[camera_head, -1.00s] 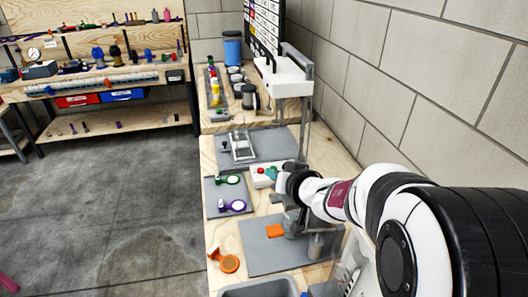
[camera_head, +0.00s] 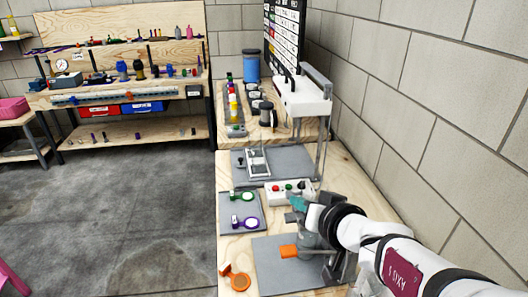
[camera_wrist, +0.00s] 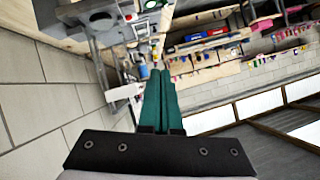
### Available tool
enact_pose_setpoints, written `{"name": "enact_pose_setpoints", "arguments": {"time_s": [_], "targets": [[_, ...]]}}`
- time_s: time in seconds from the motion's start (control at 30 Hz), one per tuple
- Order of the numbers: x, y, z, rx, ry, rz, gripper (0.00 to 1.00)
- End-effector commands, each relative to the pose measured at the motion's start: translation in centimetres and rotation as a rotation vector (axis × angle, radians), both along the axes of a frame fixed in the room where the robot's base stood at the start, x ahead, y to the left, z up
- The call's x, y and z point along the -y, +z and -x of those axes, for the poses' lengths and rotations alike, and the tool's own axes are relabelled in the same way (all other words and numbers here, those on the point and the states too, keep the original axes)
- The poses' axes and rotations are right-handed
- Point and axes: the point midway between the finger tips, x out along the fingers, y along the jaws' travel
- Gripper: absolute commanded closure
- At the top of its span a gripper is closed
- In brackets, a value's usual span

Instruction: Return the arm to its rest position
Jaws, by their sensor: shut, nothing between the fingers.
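My gripper (camera_head: 297,203) shows in the head view above the wooden bench (camera_head: 228,260), in front of the button box. Its teal fingers also show in the wrist view (camera_wrist: 160,80), lying side by side, closed and empty. My white and black arm comes in from the lower right, along the block wall. In the wrist view the bench and room appear tilted beyond the fingertips.
A button box (camera_head: 289,192) stands on the bench. Grey mats carry a metal fixture (camera_head: 258,162), a purple ring tool (camera_head: 247,222) and an orange block (camera_head: 289,251). An orange ring piece (camera_head: 236,279) lies at the front left.

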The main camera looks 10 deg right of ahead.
Motion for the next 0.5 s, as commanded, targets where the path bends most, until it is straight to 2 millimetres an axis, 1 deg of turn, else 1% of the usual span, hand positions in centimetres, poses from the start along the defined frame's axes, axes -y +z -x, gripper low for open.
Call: {"name": "enact_pose_setpoints", "arguments": {"time_s": [0.07, 0.13, 0.17, 0.2, 0.23, 0.27, 0.3, 0.33, 0.37, 0.4, 0.47, 0.5], "targets": [[-0.6, 0.3, 0.8, -0.006, 0.016, -0.011, 1.00], [-3.4, 0.3, 2.1, -0.044, 0.085, -0.067, 1.00], [-5.3, 0.1, 3.1, -0.082, 0.132, -0.106, 1.00], [-8.0, -0.4, 5.2, -0.162, 0.197, -0.165, 1.00], [-9.9, -1.1, 7.1, -0.245, 0.241, -0.204, 1.00], [-11.5, -1.9, 9.4, -0.343, 0.274, -0.234, 1.00], [-12.9, -3.2, 12.5, -0.485, 0.291, -0.258, 1.00], [-13.4, -4.2, 14.9, -0.593, 0.283, -0.261, 1.00], [-13.4, -5.1, 17.1, -0.697, 0.259, -0.254, 1.00], [-13.0, -6.2, 19.8, -0.820, 0.206, -0.231, 1.00], [-11.6, -7.4, 23.0, -0.961, 0.101, -0.182, 1.00], [-10.6, -7.9, 24.5, -1.026, 0.027, -0.149, 1.00]]}}
